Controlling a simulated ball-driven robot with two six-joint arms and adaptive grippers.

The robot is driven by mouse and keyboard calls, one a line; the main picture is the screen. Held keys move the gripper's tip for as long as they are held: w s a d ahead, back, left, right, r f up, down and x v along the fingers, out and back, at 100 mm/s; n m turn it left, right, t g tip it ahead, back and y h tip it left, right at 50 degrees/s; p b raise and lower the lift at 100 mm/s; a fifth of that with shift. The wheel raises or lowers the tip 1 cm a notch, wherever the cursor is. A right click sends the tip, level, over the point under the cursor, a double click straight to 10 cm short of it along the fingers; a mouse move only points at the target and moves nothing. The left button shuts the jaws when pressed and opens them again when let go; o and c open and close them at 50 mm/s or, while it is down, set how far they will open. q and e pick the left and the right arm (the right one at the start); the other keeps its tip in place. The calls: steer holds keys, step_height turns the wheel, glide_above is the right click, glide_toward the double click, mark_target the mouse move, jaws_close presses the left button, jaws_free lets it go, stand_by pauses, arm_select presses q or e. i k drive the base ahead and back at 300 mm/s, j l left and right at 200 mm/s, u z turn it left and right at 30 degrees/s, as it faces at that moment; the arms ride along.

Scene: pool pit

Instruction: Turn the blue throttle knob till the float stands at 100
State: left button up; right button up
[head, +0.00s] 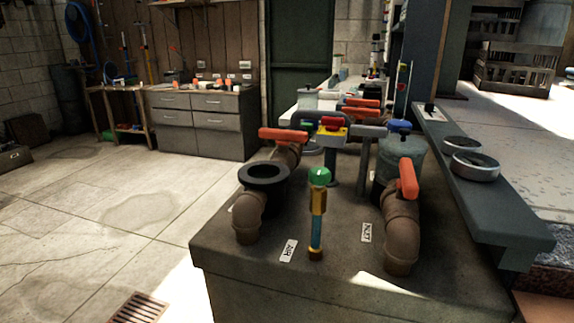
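A blue knob (400,126) shows right of the middle, just above a clear-lidded pot (401,150) on the grey plinth. A tall narrow upright gauge (402,88) stands behind the blue knob. Its float and scale are too small to read. Neither of my grippers is in view.
Brown pipes with orange handles (408,175) (283,134) stand on the plinth (330,262). A green-topped brass and teal upright (317,215) stands at the front. A grey ledge (470,185) with two round dishes runs along the right. The floor at left is open.

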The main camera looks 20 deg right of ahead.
mark_target(393, 126)
steer(key=z, duration=1.25)
steer(key=k, duration=0.05)
